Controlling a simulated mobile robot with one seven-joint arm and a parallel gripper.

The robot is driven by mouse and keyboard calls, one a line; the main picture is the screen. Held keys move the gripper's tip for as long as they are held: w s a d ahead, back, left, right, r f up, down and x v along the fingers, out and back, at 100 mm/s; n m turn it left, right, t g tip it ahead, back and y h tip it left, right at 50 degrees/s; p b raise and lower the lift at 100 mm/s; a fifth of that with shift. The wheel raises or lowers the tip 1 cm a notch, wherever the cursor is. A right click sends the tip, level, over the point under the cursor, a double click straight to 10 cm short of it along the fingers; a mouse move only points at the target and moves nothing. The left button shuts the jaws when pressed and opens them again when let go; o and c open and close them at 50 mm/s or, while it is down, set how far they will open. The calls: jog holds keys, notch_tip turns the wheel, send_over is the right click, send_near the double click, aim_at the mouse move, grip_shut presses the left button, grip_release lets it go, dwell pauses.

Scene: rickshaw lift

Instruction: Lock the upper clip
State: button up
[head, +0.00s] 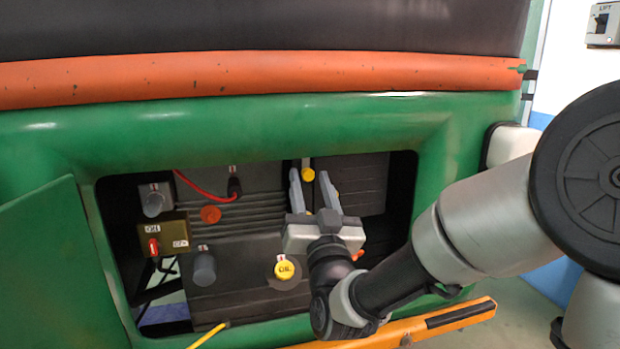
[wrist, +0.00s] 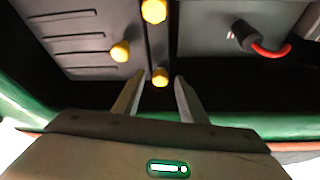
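A small yellow clip (head: 308,174) sits at the top of the engine bay, at the seam between dark panels. I take it as the upper clip. It also shows in the wrist view (wrist: 160,77), where the picture is upside down. My gripper (head: 310,175) is open, with its two fingers apart and pointing at this clip. In the wrist view the clip appears between the fingertips (wrist: 160,80), with dark gaps on both sides. I cannot tell how deep it lies between them. Two more yellow knobs show in the wrist view, one at the top (wrist: 154,11) and one at the left (wrist: 120,52).
The green body frame (head: 260,118) surrounds the bay opening closely. A red cable (head: 205,190) with a black plug lies left of my gripper. A yellow oil cap (head: 284,269) is below it. An open green door (head: 55,275) is at the left and an orange-yellow bar (head: 450,318) below.

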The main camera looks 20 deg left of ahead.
grip_shut()
jog(key=shift+m+b, duration=0.35)
jog(key=shift+m, duration=0.05)
jog(key=m+h+b, duration=0.2)
jog(key=m, duration=0.1)
jog(key=shift+s+a+f+m+t+b, duration=0.1)
jog(key=shift+s+a+m+t+b, duration=0.05)
jog(key=shift+m+t+b, duration=0.15)
jog(key=m+h+b, duration=0.1)
jog(key=m, duration=0.2)
jog(key=m+h+b, duration=0.2)
jog(key=m, duration=0.1)
jog(key=shift+s+a+r, duration=0.1)
jog(key=shift+a+r, duration=0.05)
jog(key=shift+r, duration=0.05)
jog(key=m, duration=0.2)
jog(key=m+g+h+b, duration=0.1)
jog(key=m, duration=0.1)
jog(key=m+h, duration=0.1)
jog(key=m, duration=0.1)
jog(key=shift+a+r+g+b, duration=0.1)
jog(key=shift+r+g+b, duration=0.25)
jog(key=shift+g+b, duration=0.05)
jog(key=m, duration=0.1)
jog(key=m+g, duration=0.1)
jog(key=m, duration=0.1)
jog(key=m+p, duration=0.1)
jog(key=shift+r+m+g+h, duration=0.25)
jog(key=shift+m+g+h, duration=0.05)
jog(key=shift+g, duration=0.1)
